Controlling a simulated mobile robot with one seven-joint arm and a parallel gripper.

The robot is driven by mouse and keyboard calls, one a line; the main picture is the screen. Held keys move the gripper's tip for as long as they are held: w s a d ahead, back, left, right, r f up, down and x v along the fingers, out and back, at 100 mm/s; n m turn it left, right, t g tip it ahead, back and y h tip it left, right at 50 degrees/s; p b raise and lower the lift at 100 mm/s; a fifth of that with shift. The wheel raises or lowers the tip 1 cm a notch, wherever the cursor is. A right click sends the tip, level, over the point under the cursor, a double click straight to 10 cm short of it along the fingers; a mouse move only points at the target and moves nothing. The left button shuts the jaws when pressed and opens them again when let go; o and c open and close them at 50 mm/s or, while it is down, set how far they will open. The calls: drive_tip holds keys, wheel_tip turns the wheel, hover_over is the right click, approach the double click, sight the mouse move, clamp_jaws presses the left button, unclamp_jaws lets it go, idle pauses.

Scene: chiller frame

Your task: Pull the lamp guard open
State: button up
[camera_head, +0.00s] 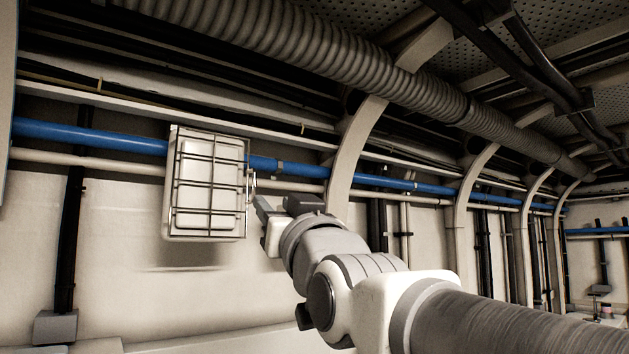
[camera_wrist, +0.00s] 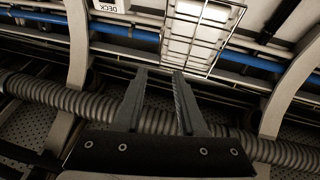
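The lamp guard (camera_head: 208,182) is a wire cage over a white rectangular lamp, fixed on the wall at the left in the head view. It appears closed over the lamp. A small handle or latch (camera_head: 251,183) stands at its right edge. My gripper (camera_head: 261,203) is just right of and slightly below this handle, apparently apart from it. In the wrist view, my gripper (camera_wrist: 159,74) shows two separated fingers with nothing between them. The guard (camera_wrist: 208,42) lies beyond the fingertips there, up and to the right. The handle cannot be made out in the wrist view.
A blue pipe (camera_head: 95,136) runs along the wall behind the lamp. A curved frame rib (camera_head: 352,150) stands right of my gripper. A large ribbed duct (camera_head: 300,45) runs overhead. The wall below the lamp is clear.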

sight(255, 181)
drive_tip(key=p+x, duration=0.6)
drive_tip(key=x, duration=1)
drive_tip(key=shift+w+f, duration=0.1)
drive_tip(key=shift+f, duration=0.05)
clamp_jaws()
drive_tip(key=shift+d, duration=0.15)
idle(0.7)
